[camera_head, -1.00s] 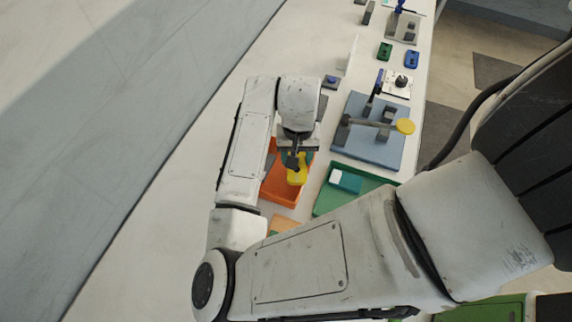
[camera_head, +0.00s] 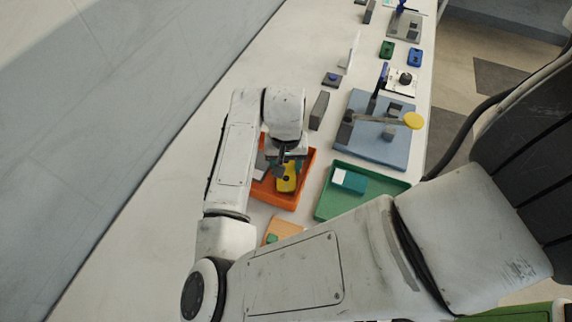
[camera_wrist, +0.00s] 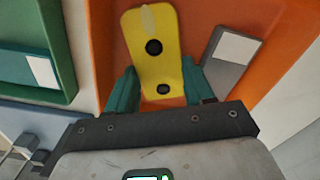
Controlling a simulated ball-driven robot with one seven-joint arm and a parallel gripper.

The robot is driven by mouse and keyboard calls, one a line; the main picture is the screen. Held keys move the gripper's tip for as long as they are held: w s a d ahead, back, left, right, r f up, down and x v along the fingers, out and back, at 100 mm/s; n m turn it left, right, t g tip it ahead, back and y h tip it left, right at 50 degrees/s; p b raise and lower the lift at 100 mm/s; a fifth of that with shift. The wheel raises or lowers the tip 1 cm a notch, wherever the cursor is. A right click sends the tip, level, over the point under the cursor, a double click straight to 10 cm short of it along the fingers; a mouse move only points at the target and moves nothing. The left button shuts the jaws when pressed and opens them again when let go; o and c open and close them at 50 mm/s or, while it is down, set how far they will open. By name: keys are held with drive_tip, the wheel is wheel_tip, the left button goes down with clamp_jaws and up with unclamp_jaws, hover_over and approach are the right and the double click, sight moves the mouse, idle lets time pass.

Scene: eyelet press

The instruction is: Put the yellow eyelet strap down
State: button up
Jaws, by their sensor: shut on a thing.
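The yellow eyelet strap (camera_wrist: 160,30) has two dark holes and a pale mark at its far end. My gripper (camera_wrist: 163,88) is shut on its near end, with one teal finger on each side. The strap is over the orange tray (camera_wrist: 284,70); whether it touches the tray floor I cannot tell. In the head view the strap (camera_head: 287,182) hangs below my gripper (camera_head: 287,165), inside the outline of the orange tray (camera_head: 278,200).
A grey piece with a white label (camera_wrist: 228,55) lies in the orange tray beside the strap. A green tray (camera_head: 330,208) with a teal labelled piece (camera_head: 352,181) stands to the right. The blue press base (camera_head: 362,150) with a yellow knob (camera_head: 413,120) is behind it.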

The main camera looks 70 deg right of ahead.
drive_tip(key=shift+f, duration=0.15)
drive_tip(key=o, duration=0.7)
drive_tip(key=shift+o, duration=0.2)
wheel_tip(320, 180, up, 12)
drive_tip(key=shift+r, duration=0.2)
